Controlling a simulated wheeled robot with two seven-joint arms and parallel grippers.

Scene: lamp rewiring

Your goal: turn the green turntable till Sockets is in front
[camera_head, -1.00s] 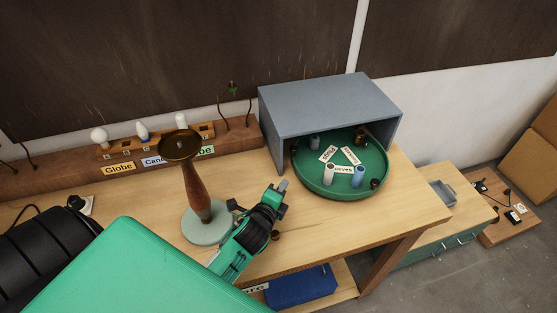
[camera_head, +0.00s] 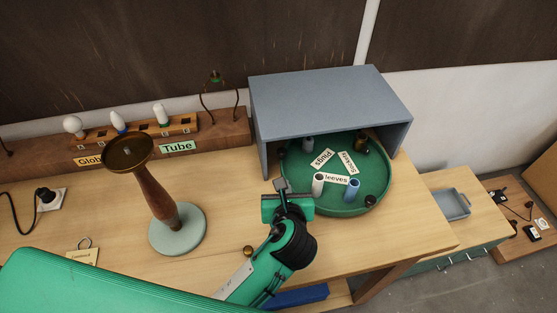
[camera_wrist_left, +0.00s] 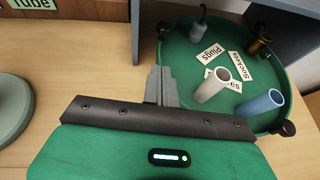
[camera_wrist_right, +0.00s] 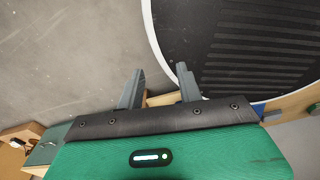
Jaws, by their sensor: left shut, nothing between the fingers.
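The green turntable (camera_head: 300,196) sits partly under a grey open-fronted box. Its white label cards read Sleeves (camera_head: 337,180) at the front, Plugs (camera_head: 322,159) at the back left and Sockets (camera_head: 347,163) at the back right. A pale cylinder (camera_head: 318,184) and a blue cylinder (camera_head: 352,190) stand near the front, and a dark knob (camera_head: 370,201) is at the right rim. My left gripper (camera_head: 280,186) is shut and empty beside the turntable's front left rim; whether they touch I cannot tell. My right gripper (camera_wrist_right: 160,82) is open and empty, seen only in the right wrist view.
The grey box (camera_head: 330,100) covers the turntable's back, with its left wall near my left gripper. A wooden lamp stand (camera_head: 160,195) stands to the left on the bench. A bulb rack (camera_head: 150,133) is at the back left. Bench between lamp and turntable is mostly clear.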

